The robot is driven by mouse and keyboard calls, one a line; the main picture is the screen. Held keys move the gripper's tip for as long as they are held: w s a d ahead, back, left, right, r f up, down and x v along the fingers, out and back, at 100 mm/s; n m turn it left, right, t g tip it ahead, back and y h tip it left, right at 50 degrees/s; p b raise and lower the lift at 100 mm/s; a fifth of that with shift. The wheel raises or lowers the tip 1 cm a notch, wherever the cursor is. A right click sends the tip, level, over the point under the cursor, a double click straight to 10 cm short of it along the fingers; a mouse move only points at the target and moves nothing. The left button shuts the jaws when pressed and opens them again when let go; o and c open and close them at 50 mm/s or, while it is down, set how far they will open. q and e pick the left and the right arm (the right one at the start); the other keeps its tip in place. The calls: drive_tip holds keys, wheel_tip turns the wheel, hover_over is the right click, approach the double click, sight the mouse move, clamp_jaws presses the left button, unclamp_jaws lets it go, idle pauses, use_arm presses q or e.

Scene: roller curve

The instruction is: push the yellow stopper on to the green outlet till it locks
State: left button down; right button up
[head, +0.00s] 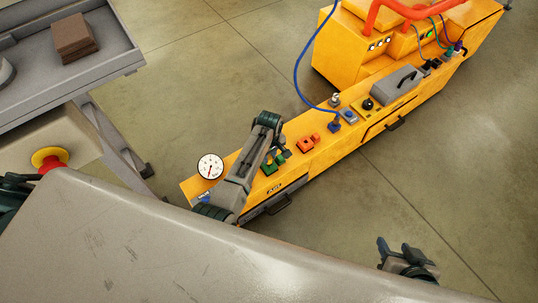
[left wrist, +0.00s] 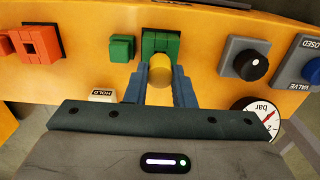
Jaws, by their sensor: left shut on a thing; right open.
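The yellow stopper (left wrist: 160,70) is between the two blue-grey fingers of my left gripper (left wrist: 163,84) in the left wrist view. The gripper is shut on it. The green outlet (left wrist: 160,38) is straight beyond the stopper, and the stopper overlaps its lower edge in that view. I cannot tell whether they touch. In the head view my left gripper (head: 271,157) points down at the green blocks on the orange panel; the stopper is hardly visible there. My right gripper (head: 398,254) is open and empty above the floor at the lower right.
A smaller green block (left wrist: 121,48) sits left of the outlet, with an orange socket (left wrist: 38,42) further left. A black knob (left wrist: 250,65) and a pressure gauge (left wrist: 258,115) are to the right. The orange machine (head: 340,140) has a blue hose (head: 297,75). A grey cart (head: 100,75) stands upper left.

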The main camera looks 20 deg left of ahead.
use_arm(q)
drive_tip(key=shift+p, duration=0.45)
use_arm(e)
drive_tip(key=shift+r, duration=0.45)
use_arm(q)
drive_tip(key=shift+f+b, duration=0.45)
drive_tip(key=shift+f, duration=0.4)
use_arm(e)
drive_tip(key=shift+f, duration=0.45)
use_arm(q)
drive_tip(key=c, duration=1.1)
unclamp_jaws()
drive_tip(key=shift+c, duration=0.2)
wheel_tip(320, 180, up, 11)
drive_tip(key=p, duration=0.2)
drive_tip(key=shift+p, duration=0.4)
use_arm(e)
drive_tip(key=s+d+r+g, duration=0.1)
drive_tip(key=s+d+r+g+h, duration=0.1)
drive_tip(key=g, duration=0.1)
drive_tip(key=shift+s+d+n+h, duration=0.15)
drive_tip(key=shift+d+n+h, duration=0.15)
drive_tip(key=shift+n, duration=0.1)
use_arm(q)
drive_tip(key=shift+f, duration=0.1)
